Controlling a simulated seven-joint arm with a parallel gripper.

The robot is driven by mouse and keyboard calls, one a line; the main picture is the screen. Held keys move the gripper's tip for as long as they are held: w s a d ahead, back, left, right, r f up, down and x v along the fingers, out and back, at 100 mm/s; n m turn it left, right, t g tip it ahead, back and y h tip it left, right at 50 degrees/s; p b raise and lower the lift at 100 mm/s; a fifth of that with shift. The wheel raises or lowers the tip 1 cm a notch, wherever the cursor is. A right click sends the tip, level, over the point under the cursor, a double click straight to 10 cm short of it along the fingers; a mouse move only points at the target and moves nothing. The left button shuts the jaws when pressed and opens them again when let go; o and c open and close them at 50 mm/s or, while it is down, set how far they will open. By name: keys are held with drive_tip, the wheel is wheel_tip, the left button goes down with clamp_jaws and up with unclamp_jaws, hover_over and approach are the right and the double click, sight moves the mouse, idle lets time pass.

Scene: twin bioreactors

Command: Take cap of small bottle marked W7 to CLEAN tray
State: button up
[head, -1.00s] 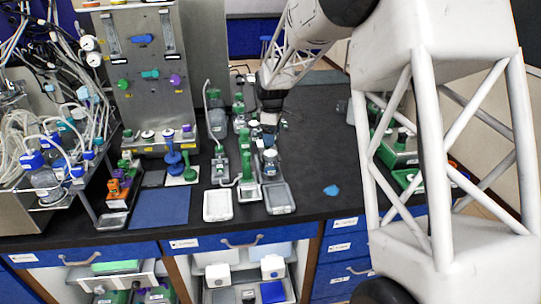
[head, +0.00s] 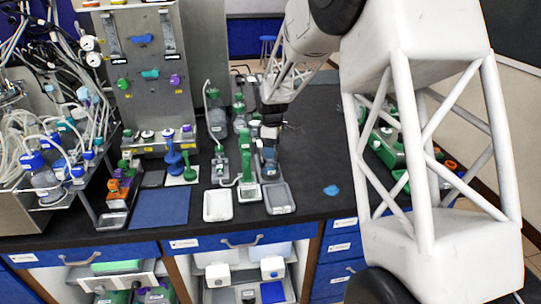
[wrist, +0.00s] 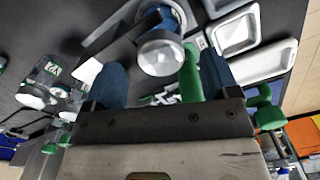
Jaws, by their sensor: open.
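A small bottle (wrist: 158,18) with a round grey-white cap (wrist: 162,55) is in the wrist view, ahead of the gap between my fingers. The bottle (head: 268,167) stands at the back of a grey tray in the head view, just below my gripper (head: 270,143). My gripper (wrist: 163,78) is open, its two blue fingertips apart with nothing held between them. Other small bottles (wrist: 48,80) with pale caps and green labels are at the left of the wrist view. I cannot read W7 or CLEAN for certain on anything.
A white tray (head: 218,205) and the grey tray (head: 280,199) lie near the bench's front edge. A green bottle-shaped object (head: 245,163) stands close left of the bottle; it is also beside my finger (wrist: 190,72). Bench right of the trays is mostly clear, with a blue patch (head: 331,190).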

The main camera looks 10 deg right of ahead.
drive_tip(key=shift+f, duration=1.25)
drive_tip(key=c, duration=1)
drive_tip(key=shift+r, duration=0.1)
drive_tip(key=shift+r, duration=0.75)
wheel_tip(320, 180, up, 2)
drive_tip(key=s+r, duration=0.1)
drive_tip(key=s, duration=1.5)
drive_tip(key=shift+d+r, duration=0.15)
drive_tip(key=shift+d, duration=0.15)
